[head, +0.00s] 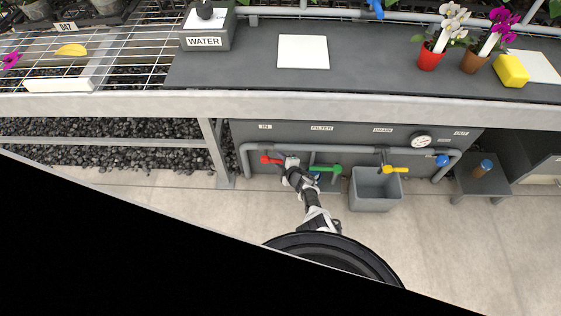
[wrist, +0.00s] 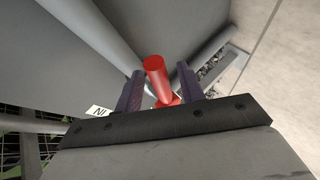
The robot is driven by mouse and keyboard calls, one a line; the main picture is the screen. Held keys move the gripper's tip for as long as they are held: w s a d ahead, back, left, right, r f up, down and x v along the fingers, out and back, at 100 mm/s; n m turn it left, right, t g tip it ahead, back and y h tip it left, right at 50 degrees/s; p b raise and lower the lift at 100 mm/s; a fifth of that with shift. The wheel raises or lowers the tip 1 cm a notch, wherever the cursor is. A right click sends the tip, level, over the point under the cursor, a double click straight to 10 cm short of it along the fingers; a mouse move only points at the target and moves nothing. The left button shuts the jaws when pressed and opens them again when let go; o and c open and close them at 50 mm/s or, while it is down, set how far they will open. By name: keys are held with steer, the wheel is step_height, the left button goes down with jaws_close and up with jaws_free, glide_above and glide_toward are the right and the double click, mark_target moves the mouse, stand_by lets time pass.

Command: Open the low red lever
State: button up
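The red lever (head: 270,160) is on the grey pipe low under the bench, at the left end below the IN label. It also shows in the wrist view (wrist: 156,75), pointing toward the camera between the two fingers. My gripper (head: 288,163) is at the lever in the head view, its fingers hard to make out there. In the wrist view my gripper (wrist: 158,85) is open, with one dark finger on each side of the lever. A gap shows on both sides of the lever at its near end. The lever's base is partly hidden by the gripper body.
The same pipe carries a green lever (head: 325,169), a yellow lever (head: 395,170) and a blue handle (head: 442,160). A gauge (head: 420,140) sits above. A grey bin (head: 376,190) stands below the yellow lever. A bench leg (head: 217,150) is just left.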

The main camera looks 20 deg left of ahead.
steer(key=p+v, duration=1.1)
steer(key=v, duration=0.2)
steer(key=shift+s+d+r+p, duration=0.2)
steer(key=shift+r+p, duration=0.1)
stand_by(0.4)
